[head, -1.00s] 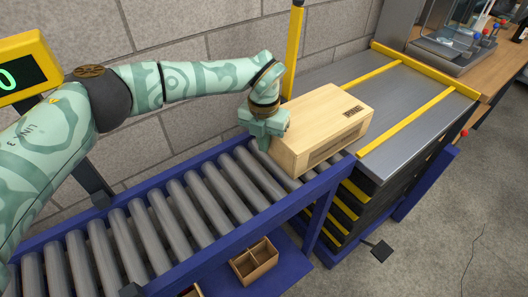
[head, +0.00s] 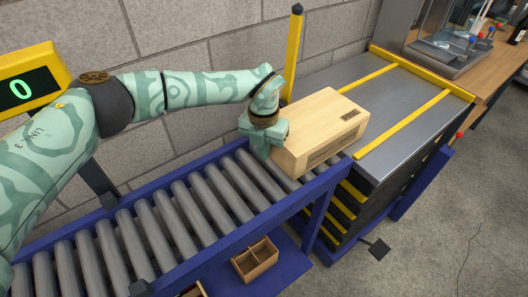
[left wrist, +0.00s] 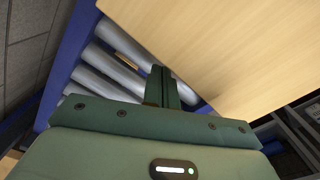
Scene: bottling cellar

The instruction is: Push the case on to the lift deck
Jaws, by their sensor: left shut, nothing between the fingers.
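The case (head: 318,122) is a pale wooden box with a dark printed mark on top and a slot in its near side. It sits at the right end of the roller conveyor (head: 165,222), with its right end at the edge of the lift deck (head: 405,100); how far it overlaps the deck is unclear. My left gripper (head: 262,152) is shut and empty, pointing down at the case's left end, touching it or very close. In the left wrist view the shut fingers (left wrist: 163,85) lie beside the case's pale top (left wrist: 225,45). My right gripper is not in view.
The grey deck has yellow strips and a yellow far edge (head: 425,72); its surface beyond the case is clear. A yellow post (head: 293,55) stands behind the case. A block wall runs behind the conveyor. A divided wooden box (head: 255,262) sits on the low blue shelf.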

